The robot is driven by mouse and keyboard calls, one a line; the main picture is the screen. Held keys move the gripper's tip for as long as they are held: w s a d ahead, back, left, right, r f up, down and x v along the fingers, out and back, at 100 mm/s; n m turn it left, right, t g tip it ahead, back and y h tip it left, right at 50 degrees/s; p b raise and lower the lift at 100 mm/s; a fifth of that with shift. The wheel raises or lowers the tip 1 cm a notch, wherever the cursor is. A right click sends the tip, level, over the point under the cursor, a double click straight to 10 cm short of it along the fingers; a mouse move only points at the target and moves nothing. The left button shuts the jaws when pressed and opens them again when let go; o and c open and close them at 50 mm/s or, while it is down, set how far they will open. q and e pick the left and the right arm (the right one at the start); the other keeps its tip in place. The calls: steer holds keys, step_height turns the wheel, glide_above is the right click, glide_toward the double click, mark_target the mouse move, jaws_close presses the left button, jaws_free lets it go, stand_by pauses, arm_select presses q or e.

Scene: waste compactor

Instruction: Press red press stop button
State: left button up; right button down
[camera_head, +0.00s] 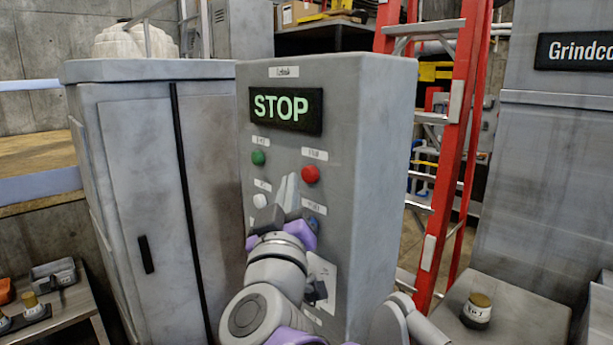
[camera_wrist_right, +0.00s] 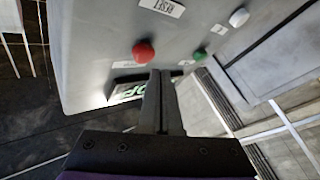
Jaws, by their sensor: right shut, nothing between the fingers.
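The red button (camera_head: 310,174) sits on the front of a grey control box (camera_head: 385,130), right of the green button (camera_head: 258,157) and below a lit STOP display (camera_head: 286,107). My right gripper (camera_head: 289,182) is shut and empty, with its fingertips to the left of the red button in the head view. In the right wrist view, the red button (camera_wrist_right: 143,51) shows just left of the shut fingers (camera_wrist_right: 160,75). I cannot tell whether the fingers touch the panel. My left gripper is not in view.
A white button (camera_head: 260,200) and a blue button (camera_head: 314,222) are lower on the panel, partly near my right gripper. A grey cabinet (camera_head: 135,150) stands left. A red ladder (camera_head: 455,130) stands behind right. A grey machine (camera_head: 550,150) is at far right.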

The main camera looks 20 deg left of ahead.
steer(key=shift+s+a, duration=0.3)
steer(key=shift+s, duration=0.4)
steer(key=shift+s+a, duration=0.25)
steer(key=shift+s, duration=0.45)
steer(key=shift+s+a, duration=0.3)
steer(key=shift+s, duration=0.4)
